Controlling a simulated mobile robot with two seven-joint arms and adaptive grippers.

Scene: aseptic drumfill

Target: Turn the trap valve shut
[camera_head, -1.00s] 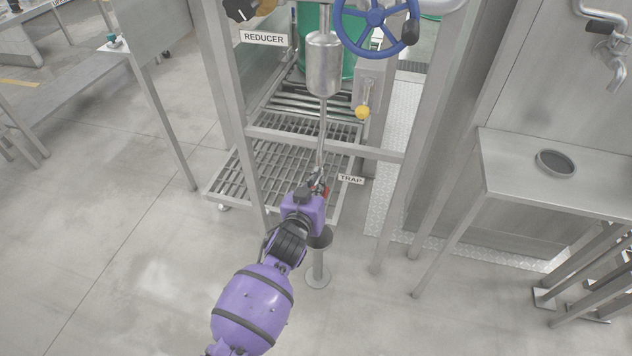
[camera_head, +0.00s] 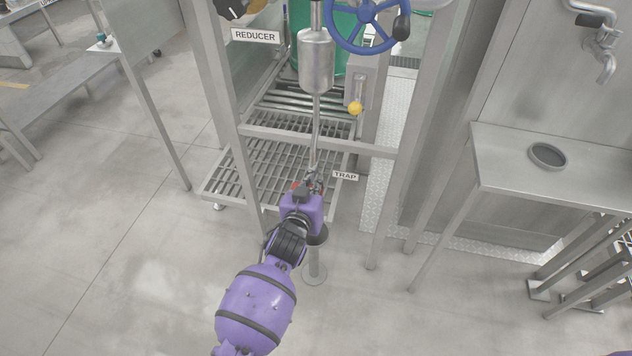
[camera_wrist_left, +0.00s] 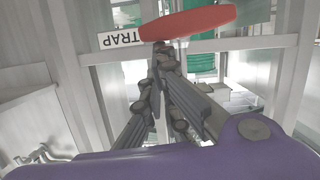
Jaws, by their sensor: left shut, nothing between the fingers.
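The trap valve sits at the low end of the thin vertical pipe (camera_head: 316,130), beside the TRAP sign (camera_head: 345,176). In the left wrist view the red handle (camera_wrist_left: 190,22) is a long rounded bar lying across the view, just beyond the fingertips. There my left gripper (camera_wrist_left: 165,55) has its fingers together with nothing between them. I cannot tell whether they touch the handle. The valve body is mostly hidden behind the gripper. My right gripper is out of view.
A blue handwheel (camera_head: 366,20) and a yellow knob (camera_head: 355,108) are above. A steel table (camera_head: 500,175) stands at the right.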

